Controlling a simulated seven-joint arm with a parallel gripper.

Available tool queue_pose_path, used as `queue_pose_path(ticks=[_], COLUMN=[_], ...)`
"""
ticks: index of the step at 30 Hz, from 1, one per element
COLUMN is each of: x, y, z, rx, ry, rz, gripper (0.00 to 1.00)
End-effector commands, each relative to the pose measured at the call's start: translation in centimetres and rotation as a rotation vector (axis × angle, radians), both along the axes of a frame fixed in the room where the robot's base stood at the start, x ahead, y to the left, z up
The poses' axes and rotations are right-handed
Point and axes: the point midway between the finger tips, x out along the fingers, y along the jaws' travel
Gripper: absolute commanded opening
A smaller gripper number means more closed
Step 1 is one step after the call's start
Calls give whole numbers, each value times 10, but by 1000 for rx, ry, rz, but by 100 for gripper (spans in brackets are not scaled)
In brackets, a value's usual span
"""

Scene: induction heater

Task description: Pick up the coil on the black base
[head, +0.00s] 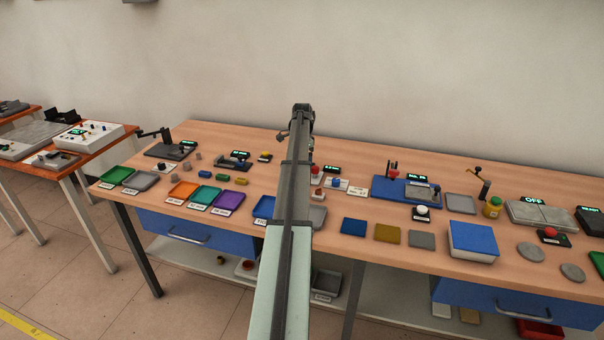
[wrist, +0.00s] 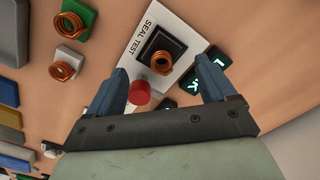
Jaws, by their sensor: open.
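In the wrist view, a copper-coloured coil (wrist: 162,63) sits at the lower edge of a square black base (wrist: 158,44). The base stands on a white plate (wrist: 134,50) marked "SEAL TEST". My gripper (wrist: 163,72) is open, with its two blue fingers apart. In this view the coil appears between the fingertips; the height gap is hard to tell. Nothing is held. Two similar coils show at the left, one on a green base (wrist: 84,14) and one on a pale grey base (wrist: 72,58).
A red knob (wrist: 139,92) is close beside the left finger. Dark displays with green characters (wrist: 208,76) are by the right finger. In the head view, the wooden table (head: 345,262) carries several trays and devices. A blue box (head: 473,240) stands at the right front.

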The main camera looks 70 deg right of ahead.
Motion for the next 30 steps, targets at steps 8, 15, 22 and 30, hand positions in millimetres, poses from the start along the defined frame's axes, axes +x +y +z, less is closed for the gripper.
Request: queue_pose_path(ticks=[8, 15, 22, 30], x=[1, 1, 1, 1], y=[-1, -1, -1, -1], z=[-33, -35, -34, -34], rx=[0, 0, 0, 0], ry=[0, 0, 0, 0], rz=[0, 0, 0, 0], gripper=[84, 83, 61, 35])
